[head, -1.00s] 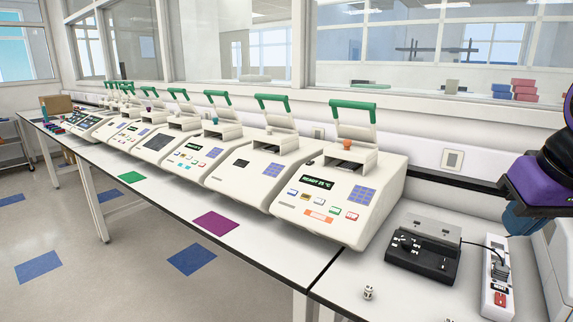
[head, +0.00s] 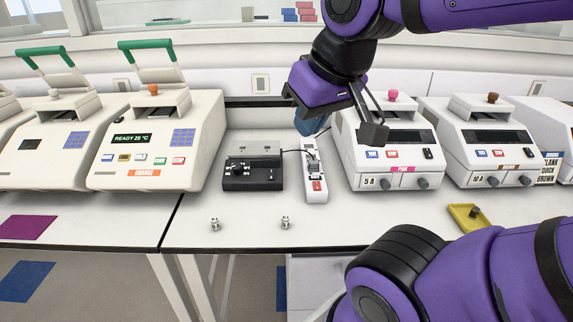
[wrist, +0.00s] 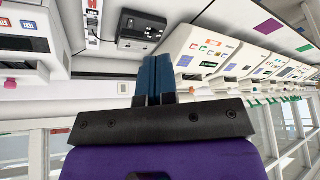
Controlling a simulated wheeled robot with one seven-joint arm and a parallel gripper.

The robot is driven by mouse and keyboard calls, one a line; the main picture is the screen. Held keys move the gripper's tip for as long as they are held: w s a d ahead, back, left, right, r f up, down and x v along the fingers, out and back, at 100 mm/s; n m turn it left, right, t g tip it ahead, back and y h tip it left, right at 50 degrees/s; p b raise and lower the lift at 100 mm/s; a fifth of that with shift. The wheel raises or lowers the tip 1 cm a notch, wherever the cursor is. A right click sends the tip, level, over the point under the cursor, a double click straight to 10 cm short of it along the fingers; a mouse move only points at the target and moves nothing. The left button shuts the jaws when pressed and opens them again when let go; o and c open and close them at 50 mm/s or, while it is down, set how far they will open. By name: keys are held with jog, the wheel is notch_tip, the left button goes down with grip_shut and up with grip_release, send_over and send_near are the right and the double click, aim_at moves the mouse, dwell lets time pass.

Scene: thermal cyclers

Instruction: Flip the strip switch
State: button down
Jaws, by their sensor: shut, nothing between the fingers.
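The power strip (head: 309,152) is a white bar lying on the bench with a red switch (head: 317,185) at its near end. A plug with a dark cable sits in it. It also shows at the top of the wrist view (wrist: 92,25). My gripper (head: 311,125) has blue fingers, pressed together and empty, above the far end of the strip and apart from it. In the wrist view its fingers (wrist: 154,66) point toward the strip and the black device. The switch's position is too small to tell.
A black device (head: 252,178) stands just left of the strip, joined by the cable. White cyclers flank them, one on the left (head: 160,150) and one on the right (head: 385,165). Two small metal pieces (head: 285,222) lie in front. A yellow tray (head: 466,218) is at right.

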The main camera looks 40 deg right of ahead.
jog(key=w+d+f+m+g, duration=0.1)
jog(key=w+d+f+m, duration=0.2)
jog(key=w+d+m, duration=0.35)
jog(key=m+g, duration=0.3)
jog(key=m, duration=1.6)
send_over(316, 182)
jog(key=s+a, duration=0.1)
jog(key=s, duration=0.1)
notch_tip(316, 182, down, 15)
jog(key=shift+h, duration=0.4)
jog(key=shift+w+a+r, duration=0.1)
jog(key=f, duration=0.4)
jog(key=w+f, duration=0.1)
jog(key=f, duration=0.4)
jog(key=d+f, duration=0.1)
jog(key=f, duration=0.4)
jog(key=shift+w, duration=0.2)
